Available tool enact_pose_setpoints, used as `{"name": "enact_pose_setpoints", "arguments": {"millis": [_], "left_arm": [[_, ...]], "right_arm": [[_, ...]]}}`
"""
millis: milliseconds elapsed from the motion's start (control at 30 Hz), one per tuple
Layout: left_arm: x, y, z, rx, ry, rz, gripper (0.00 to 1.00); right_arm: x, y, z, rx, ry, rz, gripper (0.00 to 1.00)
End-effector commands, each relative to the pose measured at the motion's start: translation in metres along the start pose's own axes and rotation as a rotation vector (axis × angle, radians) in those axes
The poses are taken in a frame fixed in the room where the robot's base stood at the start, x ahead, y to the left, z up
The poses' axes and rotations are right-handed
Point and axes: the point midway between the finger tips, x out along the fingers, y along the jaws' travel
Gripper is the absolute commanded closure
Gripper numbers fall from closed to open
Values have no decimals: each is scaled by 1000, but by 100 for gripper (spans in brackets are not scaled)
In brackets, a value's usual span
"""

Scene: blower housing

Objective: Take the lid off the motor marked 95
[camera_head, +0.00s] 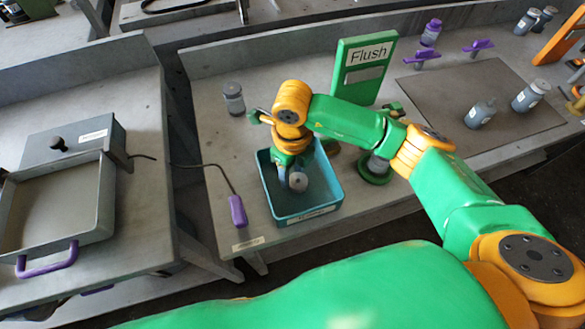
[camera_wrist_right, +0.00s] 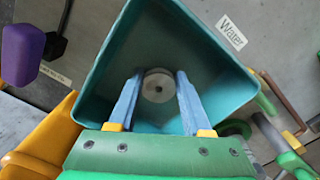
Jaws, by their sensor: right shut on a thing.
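My right gripper (camera_head: 297,182) reaches down into a teal bin (camera_head: 328,205). Its two blue fingers (camera_wrist_right: 155,95) are shut on a round grey part (camera_wrist_right: 158,86), which also shows in the head view (camera_head: 298,181). I see its flat round face with a small centre; I cannot tell whether it is a lid or a whole motor. Grey labelled cylinders stand at the back left (camera_head: 233,98) and on the dark mat at right (camera_head: 480,113), (camera_head: 530,96). Their markings are too small to read, so I cannot pick out 95. My left gripper is not in view.
A green "Flush" sign (camera_head: 362,65) stands behind the bin. A green-based grey fixture (camera_head: 376,170) is right of it. Purple-handled pieces (camera_head: 477,46) stand by the dark mat (camera_head: 450,90). A metal tray (camera_head: 60,200) sits on the left bench.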

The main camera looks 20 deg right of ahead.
Motion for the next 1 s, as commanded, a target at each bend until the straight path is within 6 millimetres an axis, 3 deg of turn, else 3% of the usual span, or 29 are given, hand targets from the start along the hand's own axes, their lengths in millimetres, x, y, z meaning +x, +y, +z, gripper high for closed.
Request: {"name": "enact_pose_setpoints", "arguments": {"millis": [400,433,500,533,800,867,1000], "left_arm": [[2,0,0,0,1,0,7],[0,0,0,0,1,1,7],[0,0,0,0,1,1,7],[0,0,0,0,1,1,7],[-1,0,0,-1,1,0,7],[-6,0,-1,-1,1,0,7],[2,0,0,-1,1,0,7]], "right_arm": [[12,0,0,-2,-1,0,100],[10,0,0,-2,-1,0,43],[10,0,0,-1,-1,0,24],[10,0,0,-2,-1,0,21],[9,0,0,-1,-1,0,21],[4,0,0,-1,-1,0,21],[-17,-1,1,-4,-7,-2,21]]}}
